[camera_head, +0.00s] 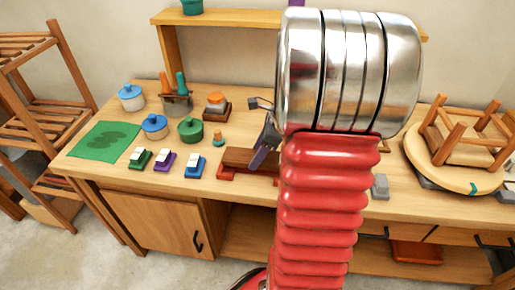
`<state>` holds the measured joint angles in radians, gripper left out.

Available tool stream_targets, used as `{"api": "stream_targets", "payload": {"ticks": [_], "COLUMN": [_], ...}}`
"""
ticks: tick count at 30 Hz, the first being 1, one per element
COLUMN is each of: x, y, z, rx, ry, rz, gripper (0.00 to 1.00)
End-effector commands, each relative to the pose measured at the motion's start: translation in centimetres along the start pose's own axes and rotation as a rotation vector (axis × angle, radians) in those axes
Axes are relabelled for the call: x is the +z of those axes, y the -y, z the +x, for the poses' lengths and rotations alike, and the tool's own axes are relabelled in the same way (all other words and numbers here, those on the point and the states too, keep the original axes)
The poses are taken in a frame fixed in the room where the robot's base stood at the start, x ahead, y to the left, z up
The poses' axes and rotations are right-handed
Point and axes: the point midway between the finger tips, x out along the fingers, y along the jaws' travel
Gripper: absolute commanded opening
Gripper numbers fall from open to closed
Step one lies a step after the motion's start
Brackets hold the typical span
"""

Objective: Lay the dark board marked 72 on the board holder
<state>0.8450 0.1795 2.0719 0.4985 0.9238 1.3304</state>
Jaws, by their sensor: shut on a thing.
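My red arm hides the right part of the board, the holder and the rest of the gripper. I cannot tell whether the board rests fully on the holder.
Blue, purple and green blocks (165,161) stand left of the holder. A green mat (103,141) lies at the left. An upturned stool (465,135) and a grey block (380,187) are at the right.

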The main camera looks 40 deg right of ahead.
Motion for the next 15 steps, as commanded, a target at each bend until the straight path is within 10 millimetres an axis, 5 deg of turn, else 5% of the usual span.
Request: {"api": "stream_targets", "payload": {"ticks": [15], "x": [-1.2], "y": [0.0], "z": [3.0], "rx": [0.001], "ry": [0.000], "rz": [-0.002], "gripper": [0.27]}}
